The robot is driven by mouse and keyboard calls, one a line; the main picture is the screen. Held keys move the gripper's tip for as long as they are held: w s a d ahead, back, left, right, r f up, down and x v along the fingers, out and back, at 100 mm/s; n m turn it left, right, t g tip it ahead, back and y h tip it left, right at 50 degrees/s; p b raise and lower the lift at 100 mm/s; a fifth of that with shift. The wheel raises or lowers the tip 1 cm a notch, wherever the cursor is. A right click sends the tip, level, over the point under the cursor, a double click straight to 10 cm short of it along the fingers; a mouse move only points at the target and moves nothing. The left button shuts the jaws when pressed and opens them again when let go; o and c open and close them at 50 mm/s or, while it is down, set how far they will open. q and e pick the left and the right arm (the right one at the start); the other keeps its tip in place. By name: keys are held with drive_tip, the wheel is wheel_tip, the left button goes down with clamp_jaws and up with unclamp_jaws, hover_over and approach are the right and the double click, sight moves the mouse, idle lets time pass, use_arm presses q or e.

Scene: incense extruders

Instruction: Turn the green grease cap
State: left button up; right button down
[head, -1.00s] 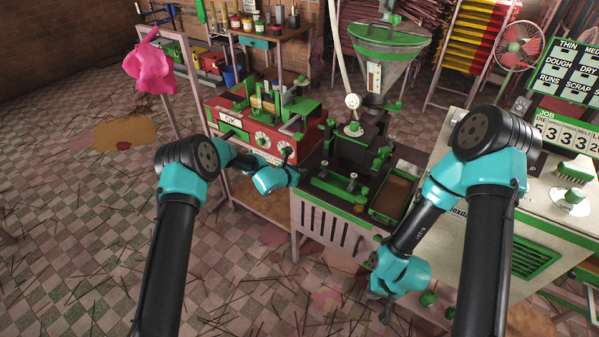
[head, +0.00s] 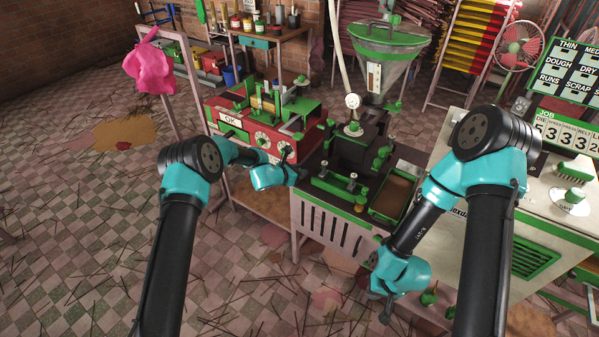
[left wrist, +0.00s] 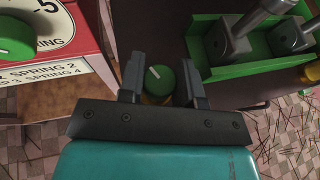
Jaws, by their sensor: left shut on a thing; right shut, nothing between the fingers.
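The green grease cap (left wrist: 159,79) is a round knob with a white line on its top, above a yellowish base, in the left wrist view. My left gripper (left wrist: 158,82) is shut on it, with one dark finger on each side. In the head view my left gripper (head: 302,175) is at the left side of the dark extruder machine (head: 355,160), and I cannot make out the cap there. My right gripper (head: 381,306) is shut and empty, low in front of the machine stand.
A red control box (head: 262,128) with white dials stands just left of the machine. A green-edged tray (head: 396,190) and green clamp parts lie to the right of my left gripper. A white cabinet (head: 520,215) is at the right. Sticks litter the tiled floor.

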use_arm(q)
drive_tip(key=shift+m+g+h, duration=0.7)
drive_tip(key=shift+m+g, duration=0.85)
drive_tip(key=shift+g, duration=0.15)
drive_tip(key=shift+m+g+h, duration=0.7)
drive_tip(key=shift+m+g, duration=0.85)
drive_tip(key=shift+g, duration=0.15)
drive_tip(key=o, duration=0.9)
drive_tip(key=v, duration=1.7)
drive_tip(key=shift+a, duration=0.3)
drive_tip(key=shift+s+f, duration=0.1)
